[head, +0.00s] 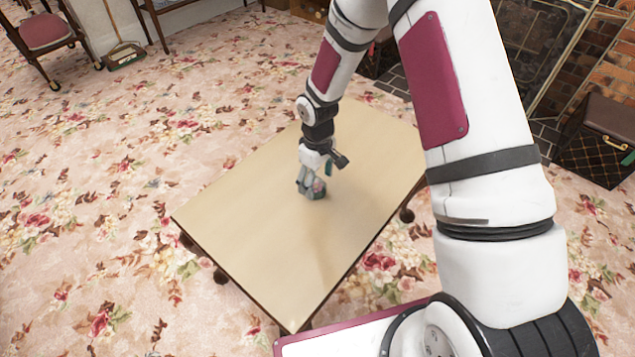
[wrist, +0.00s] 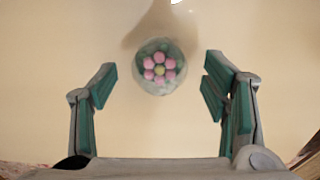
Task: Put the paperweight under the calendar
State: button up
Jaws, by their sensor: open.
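The paperweight (wrist: 160,68) is a rounded, clear greenish piece with a pink flower and yellow centre inside. It sits on the tabletop (head: 250,225). In the wrist view my gripper (wrist: 158,86) is open, with one green-padded finger on each side of the paperweight and clear gaps to it. In the head view my gripper (head: 312,181) is low over the table, and the paperweight (head: 319,191) shows small and partly covered at its fingers. I see no calendar in either view.
The low table is otherwise bare where I can see it. It stands on a flowered carpet (head: 120,220). A pink-seated chair (head: 42,32) is far left. A dark case (head: 598,140) stands by the brick fireplace at right. My arm hides part of the right side.

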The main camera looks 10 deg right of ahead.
aim_at(317, 182)
notch_tip(317, 182, up, 10)
jog(key=p, duration=0.2)
jog(key=shift+p, duration=0.35)
jog(key=shift+r, duration=0.1)
